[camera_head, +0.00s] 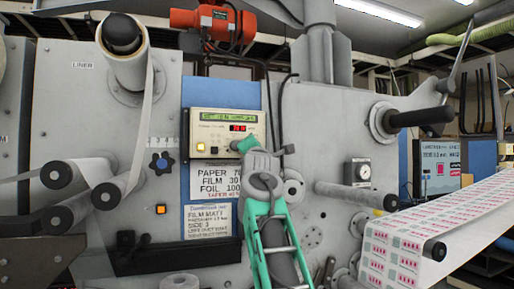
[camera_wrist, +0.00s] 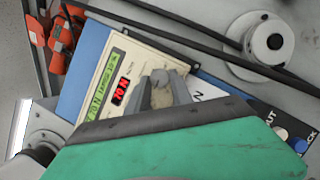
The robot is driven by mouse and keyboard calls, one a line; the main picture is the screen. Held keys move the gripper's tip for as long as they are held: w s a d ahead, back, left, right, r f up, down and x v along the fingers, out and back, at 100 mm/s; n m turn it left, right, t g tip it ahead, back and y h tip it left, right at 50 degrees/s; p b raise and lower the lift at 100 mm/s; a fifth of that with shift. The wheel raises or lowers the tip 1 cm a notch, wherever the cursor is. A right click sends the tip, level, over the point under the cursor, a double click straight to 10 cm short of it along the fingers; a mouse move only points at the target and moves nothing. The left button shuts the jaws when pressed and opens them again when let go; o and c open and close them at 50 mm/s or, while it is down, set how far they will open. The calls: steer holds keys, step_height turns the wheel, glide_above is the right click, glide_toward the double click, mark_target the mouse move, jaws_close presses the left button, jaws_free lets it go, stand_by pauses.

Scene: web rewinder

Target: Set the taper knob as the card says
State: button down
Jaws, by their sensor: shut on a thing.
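The cream control panel (camera_head: 215,122) has a green text strip and a red number display (camera_head: 240,128). In the wrist view the panel (camera_wrist: 140,60) shows tilted, and its red display (camera_wrist: 119,90) seems to read about 70. My gripper (camera_head: 245,145) reaches the panel's lower right. In the wrist view my gripper (camera_wrist: 162,92) is shut on a small grey knob (camera_wrist: 167,76), mostly hidden by the fingers. The card (camera_head: 212,180) below the panel reads PAPER 70, FILM 30, FOIL 100, TAPER 40 %. A lower card (camera_head: 207,219) reads FILM MATT, SIDE 3.
Rollers (camera_head: 78,176) stick out at left, and another roller (camera_head: 350,194) at right. A dark cable runs near the panel's right side. A printed web (camera_head: 400,250) runs at lower right.

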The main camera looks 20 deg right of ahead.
steer(key=shift+m+g, duration=0.3)
steer(key=shift+m, duration=0.4)
steer(key=shift+m+h, duration=0.3)
steer(key=c, duration=1.1)
jaws_free()
steer(key=b+v, duration=0.6)
steer(key=v, duration=0.1)
steer(key=shift+s+a, duration=0.2)
steer(key=shift+s, duration=0.2)
